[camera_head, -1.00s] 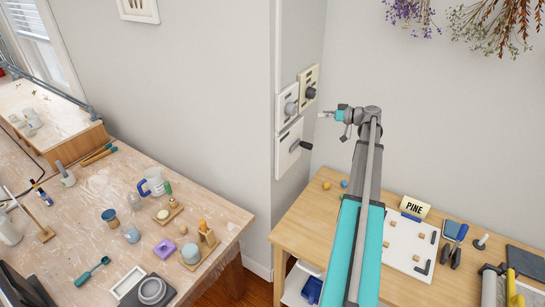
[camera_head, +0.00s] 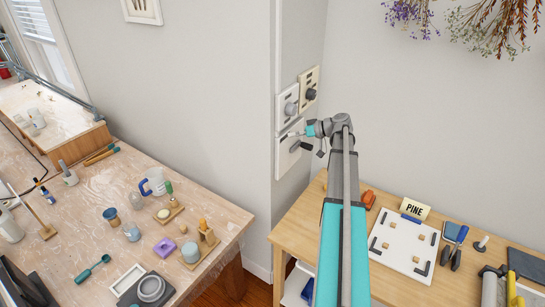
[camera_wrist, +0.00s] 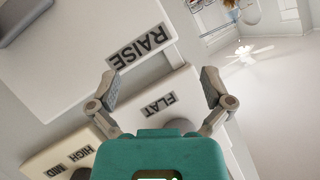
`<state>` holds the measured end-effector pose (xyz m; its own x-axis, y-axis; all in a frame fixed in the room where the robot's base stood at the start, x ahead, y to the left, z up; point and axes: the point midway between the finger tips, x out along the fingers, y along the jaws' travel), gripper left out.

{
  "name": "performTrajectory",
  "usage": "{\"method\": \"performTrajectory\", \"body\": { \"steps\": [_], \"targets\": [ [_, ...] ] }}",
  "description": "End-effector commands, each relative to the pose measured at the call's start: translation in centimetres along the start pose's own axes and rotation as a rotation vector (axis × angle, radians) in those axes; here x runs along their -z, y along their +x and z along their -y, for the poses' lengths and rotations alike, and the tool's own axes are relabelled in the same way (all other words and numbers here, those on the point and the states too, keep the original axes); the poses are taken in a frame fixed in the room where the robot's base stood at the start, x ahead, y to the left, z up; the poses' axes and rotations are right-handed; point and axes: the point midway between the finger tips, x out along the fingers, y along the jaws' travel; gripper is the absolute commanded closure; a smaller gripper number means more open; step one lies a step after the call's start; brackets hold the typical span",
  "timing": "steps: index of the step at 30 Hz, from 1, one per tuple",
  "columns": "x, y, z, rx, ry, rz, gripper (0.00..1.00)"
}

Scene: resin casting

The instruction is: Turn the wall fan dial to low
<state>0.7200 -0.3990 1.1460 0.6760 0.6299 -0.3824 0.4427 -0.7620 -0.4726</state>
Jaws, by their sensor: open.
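The fan dial appears to be the dark knob (camera_head: 311,94) on the cream wall plate (camera_head: 302,80), upper right of the group. In the wrist view a cream plate marked HIGH and MID (camera_wrist: 58,160) is at the lower left, its dark knob (camera_wrist: 81,174) partly cut off and partly behind my gripper body. No LOW label shows. My gripper (camera_wrist: 160,88) is open and empty, its fingers spread before the RAISE and FLAT plates. In the head view my gripper (camera_head: 298,134) is below the cream plate, near the lower white plate; contact cannot be told.
A white plate with a grey knob (camera_head: 291,108) is left of the cream one. A lower white plate (camera_head: 284,160) has a dark lever (camera_head: 300,146). Below is a wooden bench (camera_head: 290,240) with a white board (camera_head: 405,240). The left table (camera_head: 80,215) holds several casting items.

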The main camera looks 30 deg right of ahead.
Motion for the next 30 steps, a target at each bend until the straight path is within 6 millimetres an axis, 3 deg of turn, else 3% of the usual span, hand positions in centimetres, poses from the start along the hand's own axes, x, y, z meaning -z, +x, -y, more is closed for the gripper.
{"method": "performTrajectory", "body": {
  "steps": [18, 30],
  "targets": [
    [-3.9, 6.3, 4.7, -0.01, 0.077, 0.178, 0.0],
    [-5.2, 8.3, 6.3, -0.022, 0.103, 0.243, 0.0]
  ]
}}
